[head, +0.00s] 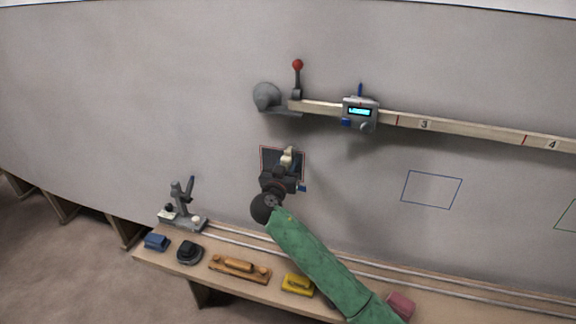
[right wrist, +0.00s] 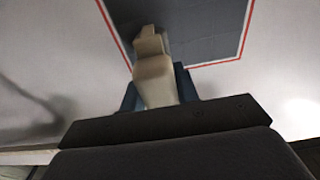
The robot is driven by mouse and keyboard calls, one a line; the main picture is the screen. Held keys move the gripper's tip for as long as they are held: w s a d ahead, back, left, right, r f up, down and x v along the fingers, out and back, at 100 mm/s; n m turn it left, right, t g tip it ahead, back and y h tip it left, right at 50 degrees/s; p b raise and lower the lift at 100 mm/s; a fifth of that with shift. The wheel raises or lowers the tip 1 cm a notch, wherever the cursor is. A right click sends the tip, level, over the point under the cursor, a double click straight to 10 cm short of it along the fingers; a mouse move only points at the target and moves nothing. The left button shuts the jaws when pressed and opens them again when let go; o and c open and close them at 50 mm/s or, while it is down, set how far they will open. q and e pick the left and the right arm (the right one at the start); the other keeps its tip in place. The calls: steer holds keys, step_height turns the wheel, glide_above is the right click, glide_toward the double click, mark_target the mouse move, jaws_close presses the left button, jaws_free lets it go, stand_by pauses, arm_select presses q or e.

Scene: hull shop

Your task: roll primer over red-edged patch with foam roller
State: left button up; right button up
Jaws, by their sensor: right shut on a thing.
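The red-edged patch (head: 268,153) is on the pale hull wall, left of the picture's middle in the head view. Its inside is dark grey, and my right gripper covers its lower part. In the right wrist view the patch (right wrist: 205,30) shows dark grey with a thin pale margin inside the red line. My right gripper (head: 286,178) is in front of the patch, shut on a beige tool, apparently the foam roller (head: 287,156). The roller (right wrist: 155,80) shows between the blue fingertips in the wrist view; I cannot tell if it touches the wall. My left gripper is not in view.
A wooden bench (head: 225,283) runs below the wall, with a blue block (head: 155,242), a black tool (head: 189,252), a wooden float (head: 240,267), a yellow block (head: 297,285) and a pink block (head: 401,305). A numbered rail (head: 470,133) with a digital gauge (head: 360,113) is above right.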

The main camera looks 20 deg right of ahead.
steer(key=shift+s+a, duration=0.1)
steer(key=shift+s, duration=0.05)
steer(key=shift+s+a+b, duration=0.2)
steer(key=shift+b, duration=0.25)
steer(key=shift+s, duration=0.15)
steer(key=shift+s+a+f, duration=0.1)
steer(key=shift+s+a, duration=0.25)
steer(key=shift+s, duration=0.05)
steer(key=v, duration=0.1)
steer(key=b+v, duration=0.1)
steer(key=v, duration=0.2)
steer(key=shift+r, duration=0.4)
